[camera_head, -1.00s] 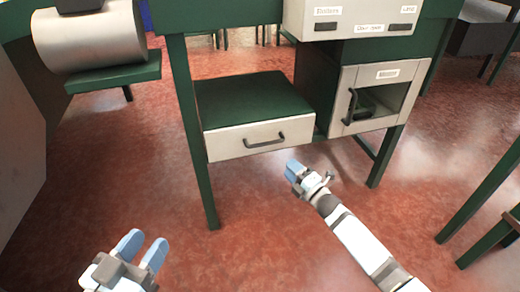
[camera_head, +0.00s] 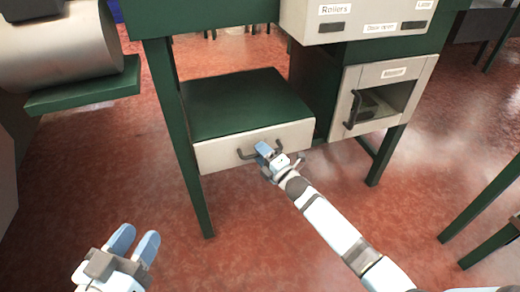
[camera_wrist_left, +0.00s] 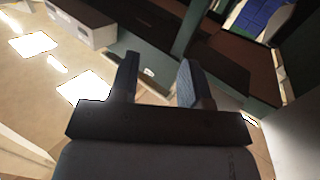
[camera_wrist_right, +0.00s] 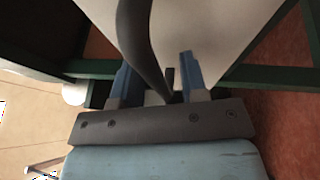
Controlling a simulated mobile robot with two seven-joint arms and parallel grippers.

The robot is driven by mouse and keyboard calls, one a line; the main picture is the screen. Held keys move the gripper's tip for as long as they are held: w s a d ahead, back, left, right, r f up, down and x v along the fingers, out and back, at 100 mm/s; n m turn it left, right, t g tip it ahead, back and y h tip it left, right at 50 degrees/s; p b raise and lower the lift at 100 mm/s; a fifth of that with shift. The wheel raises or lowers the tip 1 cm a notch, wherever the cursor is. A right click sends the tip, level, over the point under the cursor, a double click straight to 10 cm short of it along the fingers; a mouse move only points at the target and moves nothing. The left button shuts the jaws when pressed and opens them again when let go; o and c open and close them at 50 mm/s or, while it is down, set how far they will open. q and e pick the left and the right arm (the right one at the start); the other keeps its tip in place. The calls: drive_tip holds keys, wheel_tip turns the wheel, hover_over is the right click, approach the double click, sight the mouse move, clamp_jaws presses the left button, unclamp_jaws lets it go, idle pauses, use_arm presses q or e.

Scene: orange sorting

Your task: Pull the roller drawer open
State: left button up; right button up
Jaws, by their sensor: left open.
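A cream-fronted drawer (camera_head: 270,142) with a dark bar handle (camera_head: 245,153) sits low under the green desk, beneath a green panel. My right gripper (camera_head: 263,150) is at this handle. In the right wrist view the dark handle (camera_wrist_right: 137,35) runs down between the spread fingers of the right gripper (camera_wrist_right: 155,85), with gaps on both sides. My left gripper (camera_head: 134,242) is open and empty at the lower left, away from the drawer; its spread fingers also show in the left wrist view (camera_wrist_left: 160,82). A label reading "Rollers" (camera_head: 335,9) is on the cream box above the desk.
A cream-framed cabinet door (camera_head: 395,72) with a dark handle stands right of the drawer. A green desk leg (camera_head: 180,130) is at its left. A metal cylinder (camera_head: 70,58) rests on a green ledge at the upper left. The red floor in front is clear.

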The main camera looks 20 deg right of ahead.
drive_tip(key=shift+s, duration=0.1)
drive_tip(key=shift+c, duration=1.2)
clamp_jaws()
use_arm(q)
drive_tip(key=shift+s, duration=0.15)
drive_tip(key=shift+r, duration=0.1)
use_arm(e)
drive_tip(key=shift+s, duration=0.15)
